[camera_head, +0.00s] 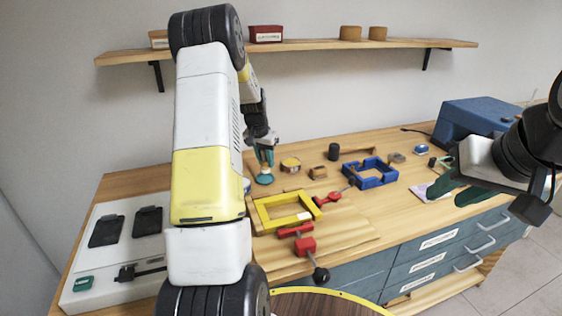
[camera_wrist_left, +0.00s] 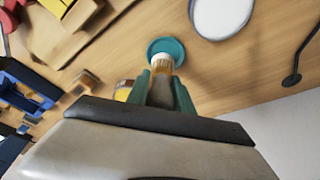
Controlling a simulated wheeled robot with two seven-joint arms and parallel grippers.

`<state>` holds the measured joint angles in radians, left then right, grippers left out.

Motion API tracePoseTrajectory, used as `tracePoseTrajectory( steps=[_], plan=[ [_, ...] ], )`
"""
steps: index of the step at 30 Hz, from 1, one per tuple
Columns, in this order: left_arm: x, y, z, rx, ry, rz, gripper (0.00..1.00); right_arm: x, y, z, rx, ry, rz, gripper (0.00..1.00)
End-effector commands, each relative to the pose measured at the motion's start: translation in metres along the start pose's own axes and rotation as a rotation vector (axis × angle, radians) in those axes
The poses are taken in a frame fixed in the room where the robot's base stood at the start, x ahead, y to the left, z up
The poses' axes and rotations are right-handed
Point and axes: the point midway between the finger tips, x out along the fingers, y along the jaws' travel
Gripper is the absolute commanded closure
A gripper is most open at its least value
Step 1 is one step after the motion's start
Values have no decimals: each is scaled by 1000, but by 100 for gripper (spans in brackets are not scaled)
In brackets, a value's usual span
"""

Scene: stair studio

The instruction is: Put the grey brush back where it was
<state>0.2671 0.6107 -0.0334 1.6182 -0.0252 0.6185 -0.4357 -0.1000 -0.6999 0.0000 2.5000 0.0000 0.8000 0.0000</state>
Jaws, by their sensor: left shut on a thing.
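My left gripper (camera_head: 264,154) reaches down over the far left part of the bench. Its green fingers, also in the left wrist view (camera_wrist_left: 162,80), are shut on a small upright thing with a pale, tan-banded body (camera_wrist_left: 161,62), seemingly the brush; the fingers hide most of it and no grey shows. A round teal disc (camera_head: 264,179) is at its lower end; I cannot tell whether it is part of the brush or a base under it. My right gripper (camera_head: 458,190) is at the right, its dark green fingers apart and empty.
A yellow frame (camera_head: 285,225), red clamps (camera_head: 305,246), a blue frame (camera_head: 372,184) and a yellow-banded tin (camera_head: 290,164) lie on the bench. A blue box (camera_head: 470,120) stands back right. A wall shelf (camera_head: 310,45) runs above. A white round thing (camera_wrist_left: 222,14) lies near the disc.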

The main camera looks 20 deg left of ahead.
Motion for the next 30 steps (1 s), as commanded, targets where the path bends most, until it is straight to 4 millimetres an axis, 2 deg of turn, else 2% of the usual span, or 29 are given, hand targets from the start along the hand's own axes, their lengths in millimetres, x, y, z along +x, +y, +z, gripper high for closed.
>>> tracePoseTrajectory(
  steps=[2, 9, 20, 21, 23, 24, 30],
  plan=[
    [2, -5, -5, -1, 2, -1, 100, 0, 0, 0, 0, 0, 0, 64],
    [35, -5, 4, -1, 0, 0, 100, 0, 0, 0, 0, 0, 0, 64],
    [39, -5, 6, -1, 0, 0, 100, 0, 0, 0, 0, 0, 0, 64],
    [38, -5, 6, -1, 1, 0, 67, 0, 0, 0, 0, 0, 0, 64],
    [38, -5, 6, -1, 1, 0, 55, 0, 0, 0, 0, 0, 0, 64],
    [38, -5, 6, -1, 1, 0, 51, 0, 0, 0, 0, 0, 0, 64],
    [38, -5, 6, 0, 1, 0, 51, 0, 0, 0, 0, 0, 0, 64]
  ],
)
